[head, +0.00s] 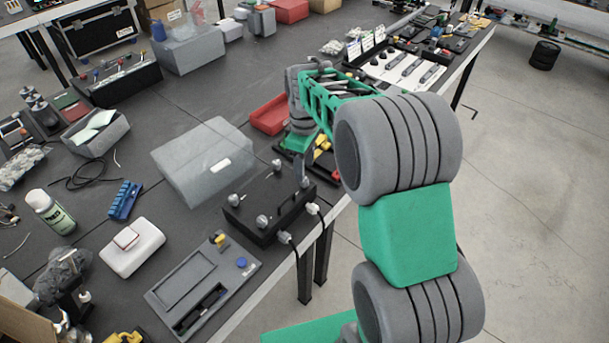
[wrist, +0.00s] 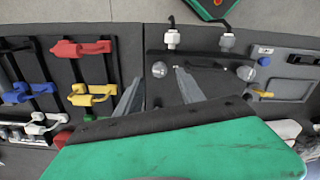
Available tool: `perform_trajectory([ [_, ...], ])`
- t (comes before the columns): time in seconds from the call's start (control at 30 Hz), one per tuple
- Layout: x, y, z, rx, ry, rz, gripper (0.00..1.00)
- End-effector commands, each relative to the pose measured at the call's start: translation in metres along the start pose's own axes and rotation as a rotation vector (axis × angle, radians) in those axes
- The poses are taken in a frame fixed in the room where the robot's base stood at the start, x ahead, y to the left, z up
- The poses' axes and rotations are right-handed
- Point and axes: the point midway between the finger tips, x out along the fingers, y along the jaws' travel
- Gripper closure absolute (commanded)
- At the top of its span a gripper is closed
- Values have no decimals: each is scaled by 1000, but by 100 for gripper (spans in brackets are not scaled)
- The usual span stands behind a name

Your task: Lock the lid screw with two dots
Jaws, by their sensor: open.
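The lid screws look like round silver knobs on a black box (head: 262,212). In the head view one knob (head: 277,165) is at the back, one (head: 233,200) at the left and one (head: 262,222) at the front. In the wrist view one knob (wrist: 160,69) appears between the fingertips and another (wrist: 246,73) lies to the right. Dot marks are too small to make out. My gripper (wrist: 157,75) is open and empty, with its two grey fingers spread. In the head view my gripper (head: 304,168) is over the back right part of the box, partly hidden by my arm.
White cable plugs (head: 312,208) stick out of the box's front side. A clear plastic case (head: 205,165) stands behind left, a grey panel (head: 200,285) in front left, a red tray (head: 270,114) behind. Yellow and red clamps (wrist: 90,95) lie left in the wrist view.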

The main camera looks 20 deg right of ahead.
Motion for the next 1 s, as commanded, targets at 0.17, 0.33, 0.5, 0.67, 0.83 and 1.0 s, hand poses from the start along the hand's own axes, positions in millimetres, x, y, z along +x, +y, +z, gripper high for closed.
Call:
perform_trajectory([
  [0.17, 32, 0, 1, 3, -1, -1, 55],
  [0.33, 44, 0, 0, 3, 1, 1, 55],
  [0.5, 45, 0, 0, 3, 1, 1, 55],
  [0.67, 44, 0, 0, 4, 1, 2, 65],
  [0.83, 44, 0, 0, 4, 1, 2, 79],
  [1.0, 44, 0, 0, 4, 1, 2, 93],
])
